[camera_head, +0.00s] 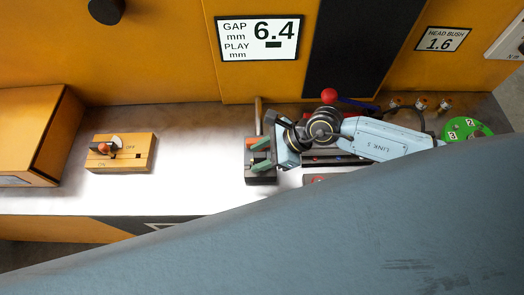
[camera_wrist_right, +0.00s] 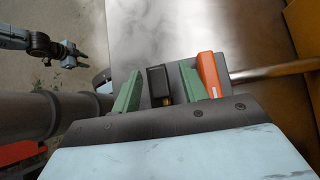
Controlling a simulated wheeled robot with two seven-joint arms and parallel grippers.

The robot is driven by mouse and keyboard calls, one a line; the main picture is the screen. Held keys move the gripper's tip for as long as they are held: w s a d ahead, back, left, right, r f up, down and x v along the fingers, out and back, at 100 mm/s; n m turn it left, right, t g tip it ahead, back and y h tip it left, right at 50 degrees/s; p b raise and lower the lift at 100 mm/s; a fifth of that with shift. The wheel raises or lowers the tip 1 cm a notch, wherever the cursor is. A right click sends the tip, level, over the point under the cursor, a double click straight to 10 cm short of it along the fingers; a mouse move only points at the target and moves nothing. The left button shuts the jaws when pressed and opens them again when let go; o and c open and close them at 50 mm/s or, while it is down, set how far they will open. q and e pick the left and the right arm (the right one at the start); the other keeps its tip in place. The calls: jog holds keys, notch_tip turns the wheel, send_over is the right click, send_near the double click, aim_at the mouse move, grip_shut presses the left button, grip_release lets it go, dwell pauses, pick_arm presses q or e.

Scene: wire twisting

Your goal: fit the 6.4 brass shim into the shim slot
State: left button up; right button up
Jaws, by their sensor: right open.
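My right gripper (camera_head: 261,155) is open over a dark block (camera_head: 262,181) on the pale bench. In the right wrist view its green fingertips (camera_wrist_right: 159,88) stand apart on either side of a small black piece (camera_wrist_right: 156,76) with a brass-coloured stub under it. I cannot tell whether this is the 6.4 shim, and no label on it is readable. An orange-red piece (camera_wrist_right: 208,73) stands just right of the right fingertip. The shim slot is not clearly visible. A gripper at the upper left of the wrist view, probably my left gripper (camera_wrist_right: 72,57), is small, its opening unclear.
A sign (camera_head: 258,38) reads gap 6.4 mm. A brass rod (camera_wrist_right: 275,70) extends right in the wrist view. A red ball knob (camera_head: 329,95) and green disc (camera_head: 466,129) lie right.

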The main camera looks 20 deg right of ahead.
jog(key=v, duration=1.3)
jog(key=shift+b, duration=0.4)
jog(key=shift+d+r, duration=0.15)
jog(key=shift+s, duration=0.1)
